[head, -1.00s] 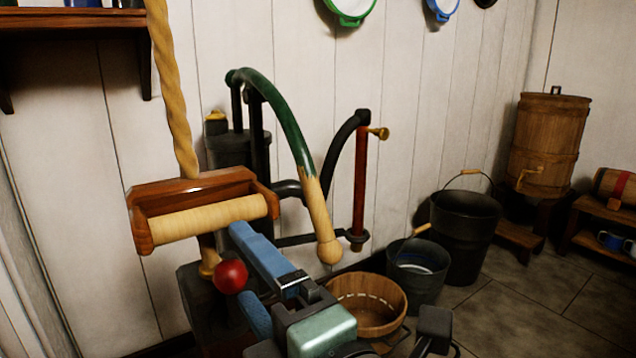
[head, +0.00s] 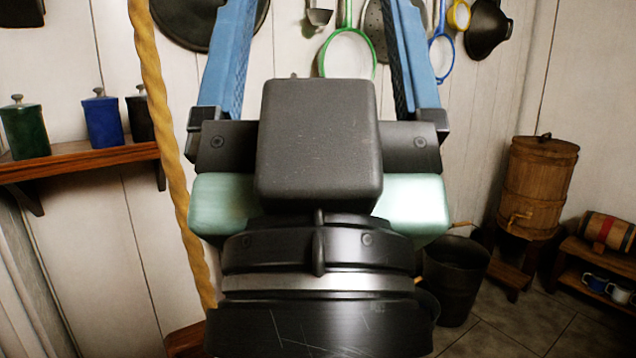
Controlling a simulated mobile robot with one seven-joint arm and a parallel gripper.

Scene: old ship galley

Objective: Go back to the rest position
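My gripper (head: 318,40) fills the middle of the head view, raised and pointing up. Its two blue fingers stand wide apart, one on each side, with only wall and hanging utensils visible between them. The fingertips run out of the top of the frame. Nothing is seen held. My gripper's body hides the pump that stood against the wall and the wooden tub.
A twisted rope (head: 165,130) hangs close on the left, with part of a wooden piece (head: 184,340) at its lower end. A shelf (head: 85,160) holds several canisters. A dark bucket (head: 458,280), a barrel (head: 537,190) and a low bench (head: 590,260) stand right.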

